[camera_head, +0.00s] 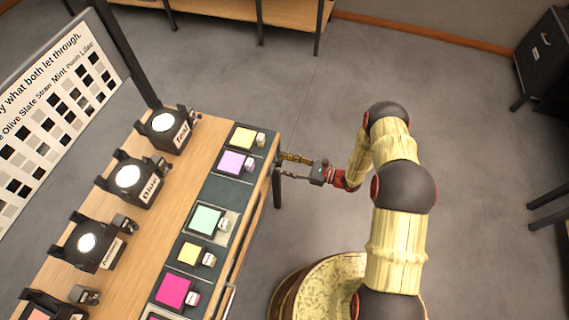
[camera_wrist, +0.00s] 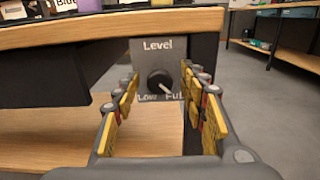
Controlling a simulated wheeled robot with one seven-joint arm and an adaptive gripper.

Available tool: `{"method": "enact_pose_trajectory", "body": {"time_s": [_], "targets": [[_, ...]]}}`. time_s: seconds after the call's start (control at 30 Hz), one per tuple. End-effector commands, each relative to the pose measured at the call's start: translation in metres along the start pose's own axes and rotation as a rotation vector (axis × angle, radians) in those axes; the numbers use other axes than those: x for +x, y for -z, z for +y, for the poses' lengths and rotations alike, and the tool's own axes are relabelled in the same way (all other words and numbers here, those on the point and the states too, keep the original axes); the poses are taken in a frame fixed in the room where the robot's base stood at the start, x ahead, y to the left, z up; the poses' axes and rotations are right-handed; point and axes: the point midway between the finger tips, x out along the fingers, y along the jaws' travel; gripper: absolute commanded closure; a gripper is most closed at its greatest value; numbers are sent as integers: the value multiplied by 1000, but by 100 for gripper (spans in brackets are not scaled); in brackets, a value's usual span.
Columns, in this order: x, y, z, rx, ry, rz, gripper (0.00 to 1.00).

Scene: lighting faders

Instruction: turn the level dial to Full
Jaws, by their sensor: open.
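The level dial (camera_wrist: 159,82) is a round black knob on a grey plate (camera_wrist: 146,57) marked "Level" above and "Low" and "Full" below. A pale pointer mark on it points toward the lower right, on the "Full" side; the "Full" label is partly hidden by my right finger. My gripper (camera_wrist: 163,108) is open, with a finger on each side of the dial in the wrist view and nothing between them but the view of the dial. In the head view my gripper (camera_head: 293,167) is at the table's right edge; the dial is hidden there.
The wooden table (camera_head: 205,130) carries several lamps, such as the one at the back (camera_head: 163,122), and a row of coloured filter squares, one yellow (camera_head: 242,138). A lower wooden shelf (camera_wrist: 90,128) lies under the tabletop. Open grey floor (camera_head: 300,95) is beyond.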

Motion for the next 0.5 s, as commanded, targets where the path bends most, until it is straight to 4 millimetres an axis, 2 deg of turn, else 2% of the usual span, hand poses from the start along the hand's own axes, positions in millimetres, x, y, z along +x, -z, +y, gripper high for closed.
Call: {"method": "enact_pose_trajectory", "body": {"time_s": [0.17, 0.5], "targets": [[-13, 0, -1, 1, 3, 0, 58], [-80, 0, -2, 0, 5, 0, 58]]}}
